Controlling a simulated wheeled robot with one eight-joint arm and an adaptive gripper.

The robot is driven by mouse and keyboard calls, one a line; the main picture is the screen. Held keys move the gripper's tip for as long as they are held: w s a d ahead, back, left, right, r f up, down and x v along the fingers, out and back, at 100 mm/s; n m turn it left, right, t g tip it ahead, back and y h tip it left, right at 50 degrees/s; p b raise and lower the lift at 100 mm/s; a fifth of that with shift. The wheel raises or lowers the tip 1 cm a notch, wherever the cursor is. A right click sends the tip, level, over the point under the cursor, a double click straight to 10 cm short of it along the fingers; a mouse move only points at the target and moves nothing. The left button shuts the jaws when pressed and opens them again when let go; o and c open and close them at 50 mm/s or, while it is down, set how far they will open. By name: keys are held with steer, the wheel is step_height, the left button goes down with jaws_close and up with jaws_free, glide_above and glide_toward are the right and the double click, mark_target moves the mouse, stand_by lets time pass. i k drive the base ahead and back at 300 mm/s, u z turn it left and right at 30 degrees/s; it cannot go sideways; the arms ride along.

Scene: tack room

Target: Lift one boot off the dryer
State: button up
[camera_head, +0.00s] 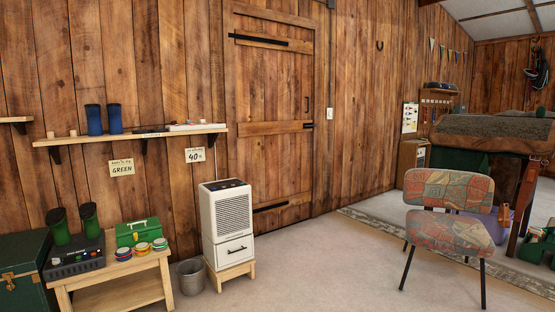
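The left green boot (59,229) and the right green boot (90,222) are side by side with a small gap. The dryer (75,263) is a low dark box with controls on its front, at the left end of a wooden bench (130,268). A pair of blue boots, the left one (94,119) and the right one (115,118), stands upright on the wall shelf. My gripper is not in view.
A green toolbox (137,232) and several striped round items (142,248) share the bench. A dark green trunk (24,268) stands left, a metal bucket (191,276) and white cabinet unit (228,220) right. A patterned chair (450,232) stands farther right. Floor between is clear.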

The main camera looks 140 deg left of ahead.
mark_target(57, 219)
steer(key=u, duration=5.5)
